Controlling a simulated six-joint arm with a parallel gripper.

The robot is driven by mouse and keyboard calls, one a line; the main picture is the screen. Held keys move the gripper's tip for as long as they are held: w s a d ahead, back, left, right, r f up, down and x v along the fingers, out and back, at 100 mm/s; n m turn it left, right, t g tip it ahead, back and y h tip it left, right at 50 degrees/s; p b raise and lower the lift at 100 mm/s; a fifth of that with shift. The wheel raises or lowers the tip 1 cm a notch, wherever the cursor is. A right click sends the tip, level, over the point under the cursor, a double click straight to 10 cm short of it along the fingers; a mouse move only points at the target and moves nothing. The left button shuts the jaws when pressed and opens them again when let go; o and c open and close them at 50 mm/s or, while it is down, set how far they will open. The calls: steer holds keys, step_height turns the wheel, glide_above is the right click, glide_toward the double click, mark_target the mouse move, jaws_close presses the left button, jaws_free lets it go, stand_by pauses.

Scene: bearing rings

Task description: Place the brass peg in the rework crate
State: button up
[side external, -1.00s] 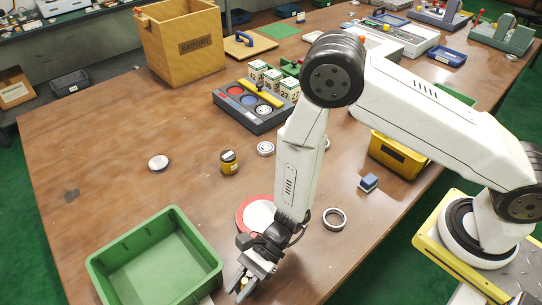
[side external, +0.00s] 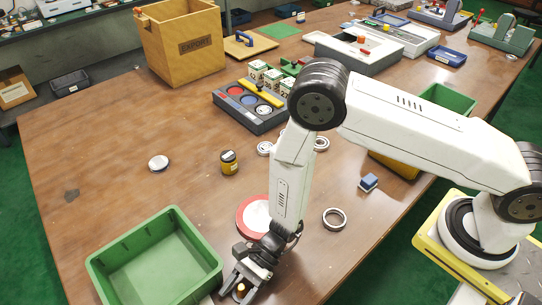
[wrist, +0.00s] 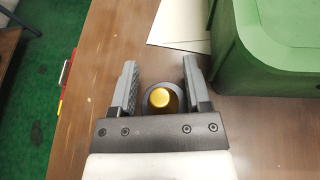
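The brass peg (wrist: 159,98) is upright in the wrist view, its round gold top showing between the fingers inside a dark round surround. My gripper (wrist: 160,85) is open around it, with a gap on each side. In the side external view the peg (side external: 240,289) shows small between the fingertips of my gripper (side external: 238,288) at the table's front. A green crate (side external: 121,245) stands just left of the gripper; its outer wall (wrist: 265,75) shows at the upper right of the wrist view. No rework label is readable.
A red-rimmed white disc (side external: 244,216) lies behind the gripper. A metal ring (side external: 334,219), blue block (side external: 368,183) and brass-and-black jar (side external: 229,163) stand on the table. A wooden EXPORT crate (side external: 183,50) is at the back. A white sheet (wrist: 180,22) lies beside the green crate.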

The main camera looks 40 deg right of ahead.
steer(key=shift+f, duration=0.15)
steer(key=shift+w+d+r, duration=0.15)
steer(key=shift+d+r, duration=0.1)
steer(key=shift+d, duration=0.3)
steer(key=shift+v, duration=3.25)
steer(key=shift+d, duration=0.1)
